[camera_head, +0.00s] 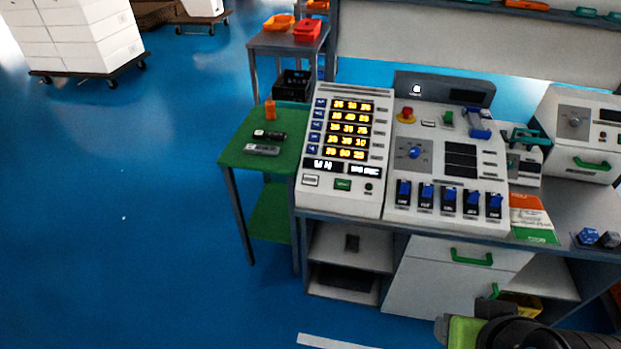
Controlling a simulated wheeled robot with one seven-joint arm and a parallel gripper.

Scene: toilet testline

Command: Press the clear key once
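A white console (343,150) with orange number rows stands at the left end of the workbench. A column of blue keys (316,126) runs down its left side. Along its lower edge are a pale key (311,181), a green key (343,184) and a small dark round part (369,187). The key labels are too small to read, so I cannot tell which is the clear key. At the bottom right edge, dark rounded parts of my arm show beside a lime-green block. My gripper's fingers cannot be made out there, and nothing of mine touches the console.
A second console (447,160) with a red knob, dial and blue switches adjoins on the right. A green side table (250,140) holds an orange bottle (270,109) and dark tools. Drawers with green handles (471,258) sit below the bench. Blue floor on the left is clear.

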